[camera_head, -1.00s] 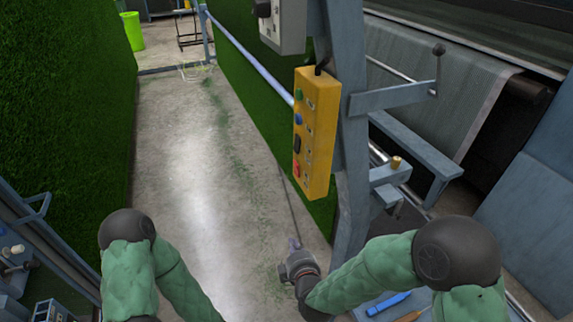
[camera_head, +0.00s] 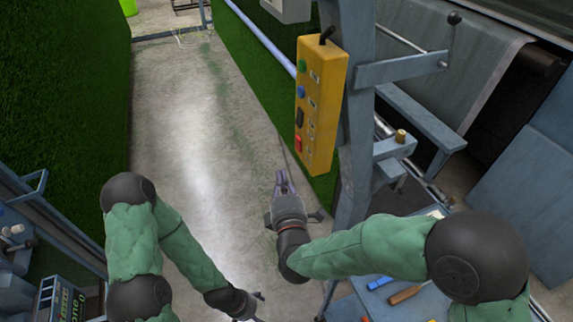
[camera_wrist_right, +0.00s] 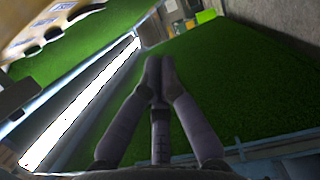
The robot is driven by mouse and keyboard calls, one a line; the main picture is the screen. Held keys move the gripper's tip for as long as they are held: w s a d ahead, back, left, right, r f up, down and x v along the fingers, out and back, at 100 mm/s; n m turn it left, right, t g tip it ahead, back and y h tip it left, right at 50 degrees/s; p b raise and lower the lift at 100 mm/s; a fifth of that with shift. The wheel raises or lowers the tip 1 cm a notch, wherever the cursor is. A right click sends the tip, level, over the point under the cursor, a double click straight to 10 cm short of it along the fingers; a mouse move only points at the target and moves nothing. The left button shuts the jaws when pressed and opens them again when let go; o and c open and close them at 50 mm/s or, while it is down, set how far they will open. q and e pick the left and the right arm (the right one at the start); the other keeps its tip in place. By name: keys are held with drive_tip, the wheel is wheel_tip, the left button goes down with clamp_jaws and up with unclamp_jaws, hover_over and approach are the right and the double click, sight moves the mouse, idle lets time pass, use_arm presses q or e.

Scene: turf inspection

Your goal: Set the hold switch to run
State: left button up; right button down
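A yellow control box (camera_head: 325,110) hangs by the grey post. Its left face carries a green button (camera_head: 302,66), a blue button (camera_head: 301,91), a black switch (camera_head: 299,117) and a red control (camera_head: 298,143). The black switch looks like the hold switch, but its label and position are too small to read. My right gripper (camera_head: 284,178) is below and left of the box, apart from it. In the right wrist view its fingertips (camera_wrist_right: 159,62) meet with nothing between them. The box (camera_wrist_right: 50,25) is at that view's upper left. My left gripper (camera_head: 255,302) is low, its fingers unclear.
The grey post (camera_head: 355,150) and its bracket stand right of the box. A green turf wall (camera_head: 245,75) and a rail (camera_head: 262,38) lie behind it. A blue tool (camera_head: 380,283) lies on a bench at lower right. The floor aisle (camera_head: 185,130) is clear.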

sight(298, 144)
drive_tip(key=w+d+b, duration=0.1)
drive_tip(key=w+d, duration=0.1)
drive_tip(key=w, duration=0.8)
drive_tip(key=shift+w+d+r, duration=0.15)
drive_tip(key=shift+w+r, duration=0.1)
drive_tip(key=shift+r, duration=0.1)
drive_tip(key=shift+w+d+r, duration=0.15)
drive_tip(key=shift+d+r, duration=0.05)
drive_tip(key=shift+d, duration=0.25)
